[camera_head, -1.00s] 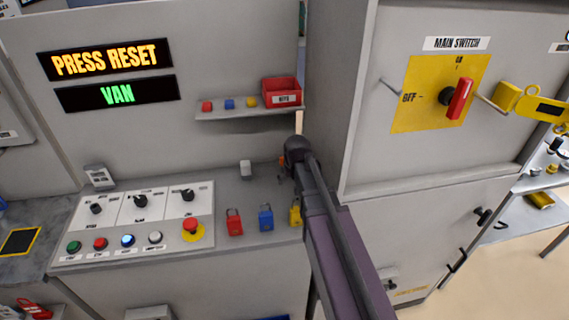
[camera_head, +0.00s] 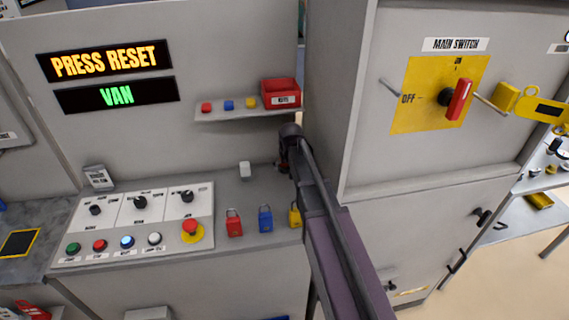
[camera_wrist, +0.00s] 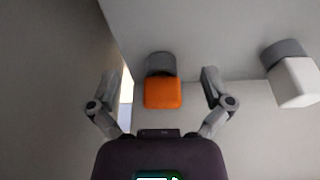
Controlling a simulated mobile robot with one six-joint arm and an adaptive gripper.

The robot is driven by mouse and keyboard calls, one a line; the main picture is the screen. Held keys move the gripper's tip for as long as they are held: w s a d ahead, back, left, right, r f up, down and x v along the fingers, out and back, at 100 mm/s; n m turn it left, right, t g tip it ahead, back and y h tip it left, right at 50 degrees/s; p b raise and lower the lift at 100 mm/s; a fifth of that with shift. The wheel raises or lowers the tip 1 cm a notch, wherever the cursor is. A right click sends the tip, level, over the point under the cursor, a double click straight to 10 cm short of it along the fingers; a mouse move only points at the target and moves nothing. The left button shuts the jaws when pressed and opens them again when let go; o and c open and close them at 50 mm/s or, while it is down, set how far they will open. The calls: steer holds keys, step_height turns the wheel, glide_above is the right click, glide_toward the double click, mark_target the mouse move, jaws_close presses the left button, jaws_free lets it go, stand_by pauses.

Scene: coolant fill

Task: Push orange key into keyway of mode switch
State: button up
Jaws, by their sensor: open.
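In the wrist view the orange key (camera_wrist: 163,93) shows as a rounded orange block in front of a dark grey round part (camera_wrist: 160,63) on the grey surface, perhaps the mode switch. They overlap in the picture; I cannot tell whether the key is in the keyway. My gripper (camera_wrist: 160,78) is open, one finger on each side of the key, with gaps visible on both sides. In the head view my gripper (camera_head: 284,162) is by the right end of the console, against the cabinet side. The key is hidden there by my arm.
A white block on a grey round base (camera_wrist: 297,80) stands to the right in the wrist view. Red (camera_head: 234,223), blue (camera_head: 265,219) and yellow (camera_head: 295,215) padlocks are near my arm. A shelf with a red bin (camera_head: 281,93) is above. The cabinet wall (camera_head: 335,100) is close on the right.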

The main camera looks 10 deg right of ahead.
steer(key=w, duration=0.5)
steer(key=shift+w, duration=0.25)
steer(key=shift+s+f+b, duration=0.2)
steer(key=shift+f+b, duration=0.4)
steer(key=c, duration=1)
